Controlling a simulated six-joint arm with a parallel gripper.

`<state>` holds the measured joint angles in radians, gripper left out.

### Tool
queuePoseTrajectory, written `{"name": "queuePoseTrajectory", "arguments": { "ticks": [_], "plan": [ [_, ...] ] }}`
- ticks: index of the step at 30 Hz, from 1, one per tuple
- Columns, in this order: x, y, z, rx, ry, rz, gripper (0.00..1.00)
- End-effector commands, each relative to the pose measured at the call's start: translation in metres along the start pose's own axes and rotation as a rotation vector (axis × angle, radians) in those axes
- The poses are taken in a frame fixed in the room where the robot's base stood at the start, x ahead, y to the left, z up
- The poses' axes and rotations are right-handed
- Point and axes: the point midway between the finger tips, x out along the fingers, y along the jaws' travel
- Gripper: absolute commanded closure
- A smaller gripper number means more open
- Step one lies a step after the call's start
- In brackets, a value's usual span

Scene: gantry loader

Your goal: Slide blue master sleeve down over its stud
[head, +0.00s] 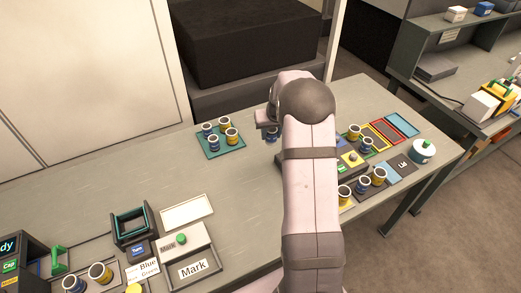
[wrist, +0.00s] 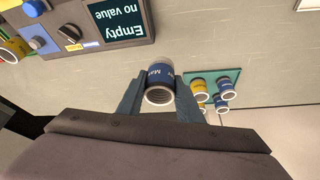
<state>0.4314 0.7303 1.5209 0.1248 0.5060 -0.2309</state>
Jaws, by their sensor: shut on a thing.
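The blue master sleeve (wrist: 160,82), blue with a white rim and lettering that starts "Ma", is held between the two fingers of my gripper (wrist: 161,92) in the wrist view. My gripper is shut on it, above the grey table. In the head view part of the blue sleeve (head: 271,136) shows below my wrist, left of my arm. No bare stud can be made out in either view; my arm covers part of the table.
A teal tray (head: 224,151) with several blue and yellow sleeves stands left of my gripper; it also shows in the wrist view (wrist: 234,77). A control box (wrist: 110,22) reads "Empty no value". More sleeves and coloured trays (head: 401,124) lie right of my arm.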

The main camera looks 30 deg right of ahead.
Motion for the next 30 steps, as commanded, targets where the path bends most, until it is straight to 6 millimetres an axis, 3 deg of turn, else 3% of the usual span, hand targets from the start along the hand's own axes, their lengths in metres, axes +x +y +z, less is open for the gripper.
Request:
{"name": "queuePoseTrajectory", "arguments": {
  "ticks": [6,12,21,30],
  "plan": [
    [0.011,0.066,-0.035,0.123,0.001,0.057,0.96],
    [0.017,0.131,-0.051,0.25,0.001,0.111,0.96],
    [0.016,0.223,-0.049,0.448,0.002,0.195,0.96],
    [0.009,0.272,-0.036,0.571,0.004,0.247,0.96]
  ]
}}
